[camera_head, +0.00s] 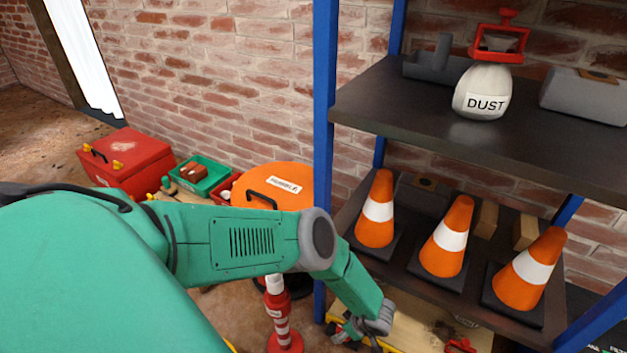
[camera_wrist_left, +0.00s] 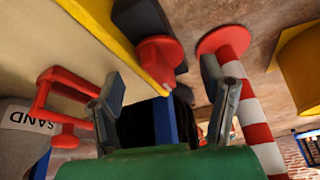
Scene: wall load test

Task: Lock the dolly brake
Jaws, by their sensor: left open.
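The dolly (camera_head: 405,325) shows as a pale deck with a yellow edge at the bottom of the head view, below the rack. In the left wrist view the dolly deck (camera_wrist_left: 70,25) fills the upper left. A red rounded part (camera_wrist_left: 160,57), perhaps the brake pedal, sits at its yellow edge beside a dark block. My left gripper (camera_head: 362,332) is low beside the dolly, partly cut off by the frame. In the wrist view the left gripper (camera_wrist_left: 168,98) is open and empty, its fingers pointing toward the red part, apart from it. My right gripper is not in view.
A red-and-white post (camera_wrist_left: 250,105) stands close to the right finger. A red handle (camera_wrist_left: 55,95) and a SAND bag (camera_wrist_left: 22,118) lie left of the gripper. The blue-framed rack (camera_head: 324,130) holds traffic cones (camera_head: 445,237) and a DUST bag (camera_head: 483,92). An orange drum (camera_head: 290,180) stands behind my arm.

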